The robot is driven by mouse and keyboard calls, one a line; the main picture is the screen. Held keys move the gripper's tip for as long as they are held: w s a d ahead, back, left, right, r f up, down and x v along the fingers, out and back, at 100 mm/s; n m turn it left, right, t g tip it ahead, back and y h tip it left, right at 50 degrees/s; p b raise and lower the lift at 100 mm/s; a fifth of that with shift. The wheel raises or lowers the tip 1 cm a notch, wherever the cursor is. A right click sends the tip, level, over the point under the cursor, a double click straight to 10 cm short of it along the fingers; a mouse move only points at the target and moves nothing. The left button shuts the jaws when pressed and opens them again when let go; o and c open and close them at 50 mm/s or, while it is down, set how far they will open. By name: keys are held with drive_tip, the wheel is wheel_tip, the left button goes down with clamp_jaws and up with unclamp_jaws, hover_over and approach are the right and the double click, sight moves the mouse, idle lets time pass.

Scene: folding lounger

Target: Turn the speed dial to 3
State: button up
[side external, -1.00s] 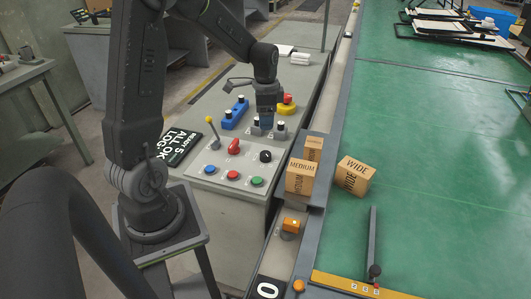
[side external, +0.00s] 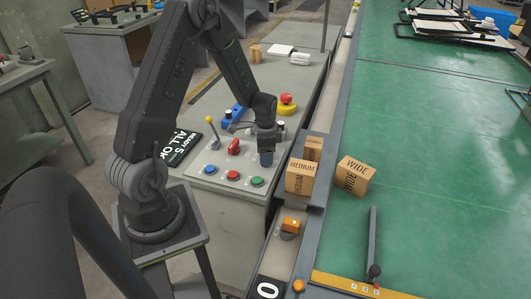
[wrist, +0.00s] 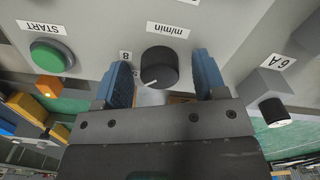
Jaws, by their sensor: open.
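The speed dial (wrist: 160,66) is a round black knob with a white pointer line, on the grey panel under an "m/min" label (wrist: 168,30). The panel appears upside down in the wrist view. The pointer is at the dial's lower left there, and a small "8" label (wrist: 125,56) is beside it. My gripper (wrist: 161,60) is open, with one blue finger on each side of the dial. A gap shows on both sides. In the side view my gripper (side external: 266,160) is over the panel and hides the dial.
A green START button (wrist: 50,55) is near the dial; red (side external: 233,174) and blue (side external: 209,169) buttons stand farther left. A yellow-topped lever (side external: 211,130), a red knob (side external: 233,146) and a red emergency stop (side external: 287,103) are around. Cardboard boxes (side external: 300,178) stand to the right.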

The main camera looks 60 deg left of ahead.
drive_tip(key=c, duration=0.9)
drive_tip(key=n, duration=0.4)
drive_tip(key=shift+n, duration=0.3)
drive_tip(key=shift+w+n, duration=0.1)
drive_tip(key=shift+n, duration=2)
drive_tip(key=o, duration=0.9)
